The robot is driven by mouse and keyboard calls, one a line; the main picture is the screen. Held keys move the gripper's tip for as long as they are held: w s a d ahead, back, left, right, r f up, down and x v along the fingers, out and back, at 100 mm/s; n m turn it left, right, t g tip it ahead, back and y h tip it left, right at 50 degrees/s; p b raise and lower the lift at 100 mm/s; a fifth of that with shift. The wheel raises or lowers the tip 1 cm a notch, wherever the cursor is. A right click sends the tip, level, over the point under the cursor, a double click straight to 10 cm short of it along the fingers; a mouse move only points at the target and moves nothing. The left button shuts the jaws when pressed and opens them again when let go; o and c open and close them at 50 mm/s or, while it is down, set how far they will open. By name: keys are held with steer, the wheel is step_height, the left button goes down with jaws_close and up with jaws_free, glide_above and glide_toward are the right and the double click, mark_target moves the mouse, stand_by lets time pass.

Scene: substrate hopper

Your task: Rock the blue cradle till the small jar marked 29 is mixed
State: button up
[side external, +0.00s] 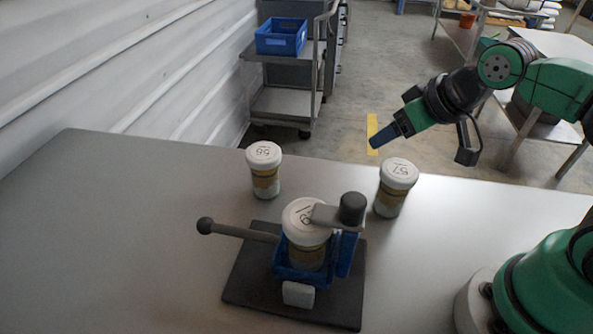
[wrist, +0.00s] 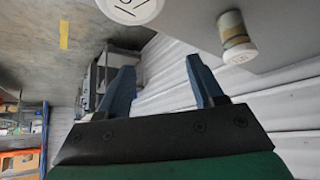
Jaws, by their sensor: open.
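The blue cradle (side external: 290,268) stands on a dark base plate (side external: 250,296). A jar with a white lid (side external: 300,232) sits in it; its lid marking looks like 19 or 61, and I cannot read 29. A grey clamp arm with a dark knob (side external: 352,208) lies over this lid. A lever with a ball end (side external: 206,226) sticks out left from the cradle. My gripper (side external: 377,143) is up beyond the table's far edge, away from the cradle. In the wrist view my gripper (wrist: 160,62) is open, with nothing between its fingers.
Two other white-lidded jars stand on the table (side external: 120,220): one behind the cradle (side external: 265,172), seemingly marked 55 or 56, and one at right (side external: 394,188), seemingly 57. A trolley with a blue crate (side external: 281,37) stands behind. The table's left side is clear.

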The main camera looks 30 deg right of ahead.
steer(key=shift+c, duration=0.2)
steer(key=w+a+r+n+g+y, duration=0.1)
steer(key=w+a+r+n+g, duration=0.1)
steer(key=w+a+r+n, duration=0.3)
steer(key=n+g, duration=0.4)
steer(key=g, duration=0.1)
glide_above(203, 220)
steer(key=shift+h, duration=0.4)
steer(key=f, duration=0.4)
steer(key=shift+d+f, duration=0.2)
steer(key=shift+f, duration=0.05)
steer(key=shift+a+f, duration=0.2)
steer(key=shift+f, duration=4.4)
steer(key=shift+c, duration=0.2)
steer(key=c, duration=0.6)
